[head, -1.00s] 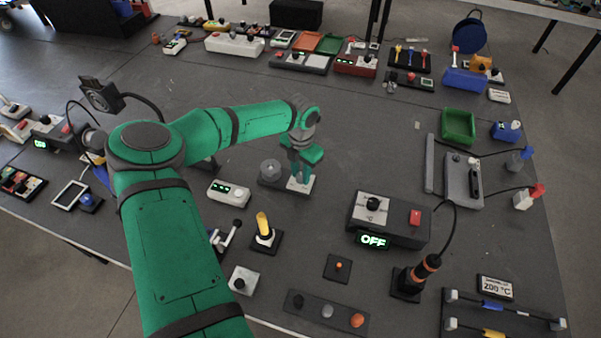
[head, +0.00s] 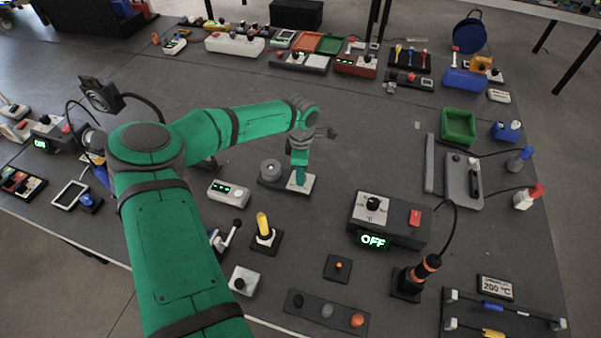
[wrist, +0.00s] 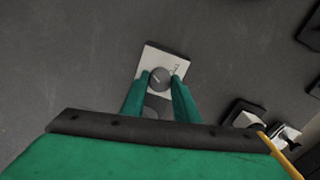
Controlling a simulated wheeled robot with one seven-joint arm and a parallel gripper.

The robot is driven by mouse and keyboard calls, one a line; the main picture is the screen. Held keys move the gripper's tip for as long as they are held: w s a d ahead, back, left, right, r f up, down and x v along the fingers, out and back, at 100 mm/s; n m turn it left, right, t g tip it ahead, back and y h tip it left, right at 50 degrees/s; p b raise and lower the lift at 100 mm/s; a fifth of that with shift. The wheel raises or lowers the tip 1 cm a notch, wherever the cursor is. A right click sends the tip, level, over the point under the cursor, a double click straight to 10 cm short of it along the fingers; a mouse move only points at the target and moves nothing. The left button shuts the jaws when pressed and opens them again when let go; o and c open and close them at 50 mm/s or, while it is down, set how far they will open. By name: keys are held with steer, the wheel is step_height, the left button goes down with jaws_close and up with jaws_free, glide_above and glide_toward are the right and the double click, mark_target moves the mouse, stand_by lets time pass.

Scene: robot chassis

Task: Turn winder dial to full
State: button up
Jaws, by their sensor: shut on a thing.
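The winder has a white dial plate (head: 308,188) next to a round grey drum (head: 270,168) on a dark base. In the wrist view the plate (wrist: 152,56) carries a round grey dial (wrist: 159,79) with a light pointer line. Small dark marking shows on the plate to the dial's upper right, too small to read. My gripper (wrist: 160,84) points down with its green fingers on both sides of the dial, shut on it. In the head view my gripper (head: 299,180) hides the dial. The drum is partly visible between the fingers in the wrist view.
A white box with a green display (head: 229,192) stands left of and in front of the winder. A yellow-handled joystick (head: 264,232) is nearer the front. A soldering station (head: 390,219) showing OFF stands to the right. The table behind the winder is mostly clear.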

steer(key=m, duration=0.5)
steer(key=shift+w+r+m, duration=0.15)
steer(key=shift+w+m, duration=0.05)
steer(key=shift+m, duration=0.1)
steer(key=m, duration=0.9)
steer(key=shift+m, duration=0.4)
steer(key=m, duration=0.4)
steer(key=shift+m, duration=0.4)
steer(key=o, duration=1.1)
steer(key=shift+c, duration=0.2)
steer(key=shift+s, duration=0.1)
